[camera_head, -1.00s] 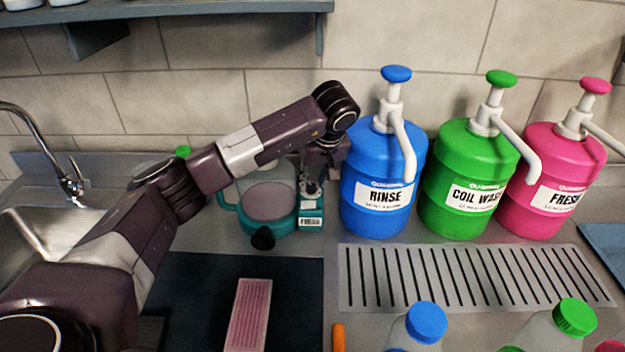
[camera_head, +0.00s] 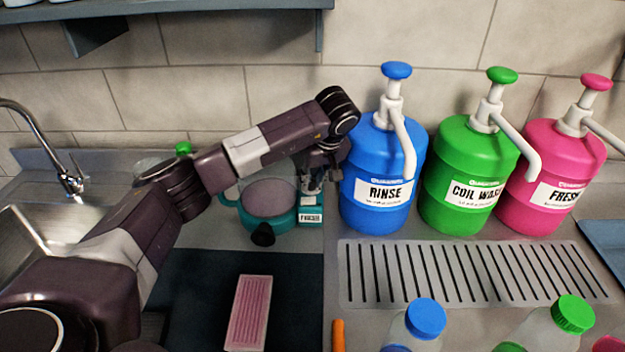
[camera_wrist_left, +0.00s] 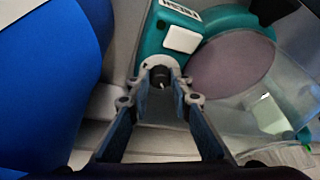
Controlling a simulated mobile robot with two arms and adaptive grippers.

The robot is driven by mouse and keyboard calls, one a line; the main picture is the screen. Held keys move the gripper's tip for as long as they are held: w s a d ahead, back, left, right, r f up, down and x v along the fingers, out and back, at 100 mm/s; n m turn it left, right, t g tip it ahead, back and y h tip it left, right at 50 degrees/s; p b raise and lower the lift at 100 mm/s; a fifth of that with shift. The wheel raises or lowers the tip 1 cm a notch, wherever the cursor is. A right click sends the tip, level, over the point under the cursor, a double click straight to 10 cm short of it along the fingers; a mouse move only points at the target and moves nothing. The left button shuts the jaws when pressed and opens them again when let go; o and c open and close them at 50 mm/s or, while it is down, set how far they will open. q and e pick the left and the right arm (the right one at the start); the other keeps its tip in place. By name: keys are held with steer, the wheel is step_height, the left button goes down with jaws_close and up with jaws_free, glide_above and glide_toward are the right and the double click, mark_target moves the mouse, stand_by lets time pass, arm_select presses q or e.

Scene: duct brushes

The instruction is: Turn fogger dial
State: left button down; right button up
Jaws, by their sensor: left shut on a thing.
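The fogger (camera_head: 268,226) is a teal unit with a clear, rounded tank and a dark nozzle, standing against the back wall left of the blue jug. Its teal body with a white label also shows in the wrist view (camera_wrist_left: 152,40). My left gripper (camera_head: 312,182) reaches down onto the fogger's right part. In the wrist view its two fingers (camera_wrist_left: 160,82) close around the small dark dial (camera_wrist_left: 160,76), which has a white mark. The fingers hide the dial's sides, and the dial is hidden in the head view. My right gripper is not in view.
A blue RINSE jug (camera_head: 379,185) stands close to the gripper's right, with green (camera_head: 462,180) and pink (camera_head: 548,180) pump jugs beyond. A slotted drain (camera_head: 440,296), capped bottles (camera_head: 424,322) and a pink brush-like block (camera_head: 249,312) lie in front. A sink (camera_head: 28,245) is at left.

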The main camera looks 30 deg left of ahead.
arm_select(q)
steer(key=shift+n, duration=0.3)
steer(key=c, duration=2)
jaws_free()
steer(key=v, duration=1.2)
steer(key=shift+w+d, duration=0.1)
steer(key=shift+w, duration=0.05)
